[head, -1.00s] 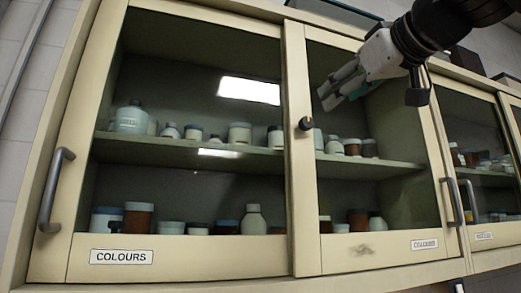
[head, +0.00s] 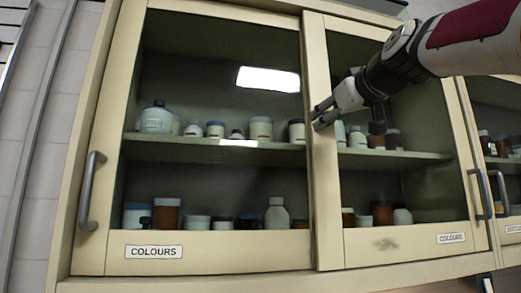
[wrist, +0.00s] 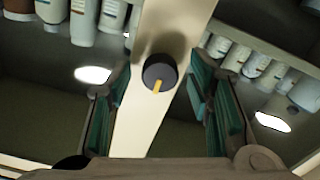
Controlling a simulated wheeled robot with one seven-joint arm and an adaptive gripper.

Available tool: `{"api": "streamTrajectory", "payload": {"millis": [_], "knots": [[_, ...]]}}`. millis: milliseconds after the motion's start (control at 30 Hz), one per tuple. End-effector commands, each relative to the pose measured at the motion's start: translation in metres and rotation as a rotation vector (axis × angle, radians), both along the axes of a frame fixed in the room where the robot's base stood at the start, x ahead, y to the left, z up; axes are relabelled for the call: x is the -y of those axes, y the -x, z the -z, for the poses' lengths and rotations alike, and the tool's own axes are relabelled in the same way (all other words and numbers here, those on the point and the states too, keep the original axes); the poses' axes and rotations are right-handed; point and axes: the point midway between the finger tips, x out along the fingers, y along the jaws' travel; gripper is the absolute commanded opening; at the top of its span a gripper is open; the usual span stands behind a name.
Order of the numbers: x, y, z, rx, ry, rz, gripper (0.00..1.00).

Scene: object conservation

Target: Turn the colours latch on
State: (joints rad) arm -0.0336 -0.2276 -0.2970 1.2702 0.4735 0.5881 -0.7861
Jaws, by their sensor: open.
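The colours latch is a round black knob (wrist: 160,73) with a yellow pointer stripe, on the cream upright between the two glass doors of the cabinet labelled COLOURS (head: 153,252). In the wrist view the stripe points toward the bottom of the picture. My gripper (head: 318,116) is at the upright in the head view, where it hides the knob. In the wrist view my gripper (wrist: 158,105) is open, with one teal-padded finger on each side of the knob. I see gaps between the pads and the knob.
Jars and bottles (head: 260,128) stand on shelves behind the glass. Grey handles are on the left door (head: 91,190) and the right door (head: 483,194). Another cabinet (head: 500,160) adjoins at the right. Bare wall (head: 50,130) is at the left.

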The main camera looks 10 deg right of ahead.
Motion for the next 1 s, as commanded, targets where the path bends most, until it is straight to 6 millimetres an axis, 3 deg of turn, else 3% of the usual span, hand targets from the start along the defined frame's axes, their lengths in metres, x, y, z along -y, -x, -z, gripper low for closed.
{"api": "streamTrajectory", "payload": {"millis": [167, 367, 400, 733, 1000], "knots": [[-0.0001, 0.0001, 0.0000, 0.000, 0.000, 0.000, 0.47], [-0.0001, 0.0002, 0.0001, 0.000, 0.000, 0.000, 0.02], [-0.0001, 0.0002, 0.0001, 0.000, 0.000, 0.000, 0.00], [0.0000, 0.0003, 0.0001, 0.000, -0.035, 0.000, 0.00], [-0.0001, 0.0004, 0.0001, -0.001, -0.193, -0.001, 0.00]]}}
